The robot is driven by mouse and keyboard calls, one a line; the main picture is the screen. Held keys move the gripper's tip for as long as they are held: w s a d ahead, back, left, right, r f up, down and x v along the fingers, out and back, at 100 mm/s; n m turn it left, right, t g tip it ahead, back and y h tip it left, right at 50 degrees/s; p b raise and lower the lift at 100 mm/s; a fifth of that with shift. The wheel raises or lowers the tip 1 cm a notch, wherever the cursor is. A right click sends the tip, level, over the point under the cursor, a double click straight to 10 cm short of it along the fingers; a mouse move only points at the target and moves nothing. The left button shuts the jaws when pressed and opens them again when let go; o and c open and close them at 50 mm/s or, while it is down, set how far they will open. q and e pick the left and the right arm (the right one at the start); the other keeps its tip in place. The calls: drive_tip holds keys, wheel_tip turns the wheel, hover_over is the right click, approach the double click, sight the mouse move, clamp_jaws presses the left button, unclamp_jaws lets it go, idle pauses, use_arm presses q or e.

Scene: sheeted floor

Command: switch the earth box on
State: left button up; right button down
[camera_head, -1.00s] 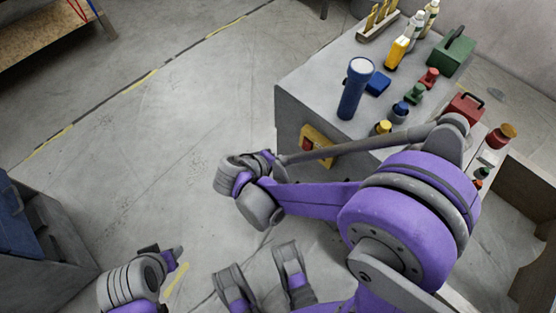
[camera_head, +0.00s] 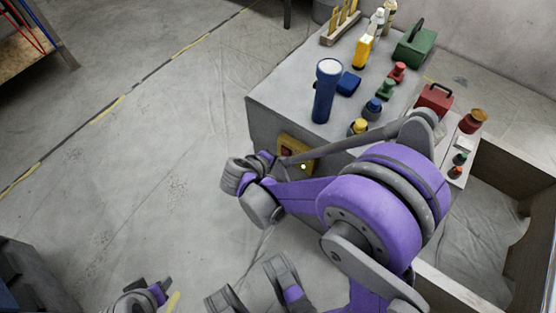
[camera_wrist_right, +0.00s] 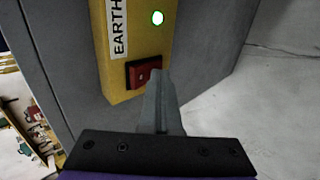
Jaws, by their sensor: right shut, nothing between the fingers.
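The earth box is a yellow box (camera_head: 283,139) on the side of the grey cabinet, partly hidden by my right arm in the head view. The right wrist view shows its yellow face (camera_wrist_right: 140,45), the label "EARTH" (camera_wrist_right: 117,28), a lit green lamp (camera_wrist_right: 157,18) and a red rocker switch (camera_wrist_right: 143,71). My right gripper (camera_wrist_right: 157,88) is shut and empty. Its tips are at the switch's right edge; I cannot tell whether they touch. In the head view the right gripper (camera_head: 266,160) is beside the box. My left gripper (camera_head: 162,290) is low at left, its jaws unclear.
The cabinet top (camera_head: 285,90) holds a blue torch (camera_head: 325,92), a yellow item (camera_head: 362,52), a green case (camera_head: 415,45), a red case (camera_head: 434,99) and several coloured knobs. An open wooden bin (camera_head: 515,165) stands at right.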

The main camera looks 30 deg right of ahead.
use_arm(q)
drive_tip(key=shift+r, duration=0.1)
use_arm(e)
drive_tip(key=shift+d, duration=0.1)
use_arm(q)
drive_tip(key=shift+s+r+p, duration=0.1)
drive_tip(key=shift+r+p, duration=0.5)
drive_tip(key=shift+p, duration=0.05)
use_arm(e)
drive_tip(key=shift+r, duration=0.8)
use_arm(q)
drive_tip(key=shift+a, duration=0.1)
